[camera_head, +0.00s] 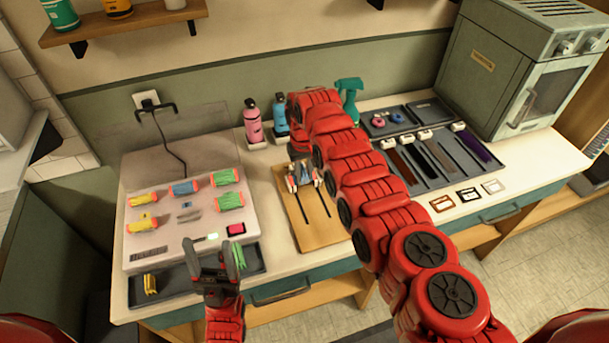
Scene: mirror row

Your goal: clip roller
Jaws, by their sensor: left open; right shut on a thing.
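Yellow rollers (144,199), a blue roller (184,187) and green rollers (227,177), with orange ends, lie on the white heater base (133,257). Yellow clips (150,284) and green clips (238,256) lie in the dark tray (187,284) in front. My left gripper (209,250) is open and empty over that tray, fingers pointing away. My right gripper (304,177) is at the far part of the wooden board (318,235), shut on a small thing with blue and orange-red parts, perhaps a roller. Two dark strips run along the board. My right arm hides part of this spot.
A pink bottle (253,121) and a blue bottle (281,115) stand behind the board. A green spray bottle (350,98) is behind my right arm. A dark tray with strips (430,155) lies right, beside a large grey cabinet (513,70).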

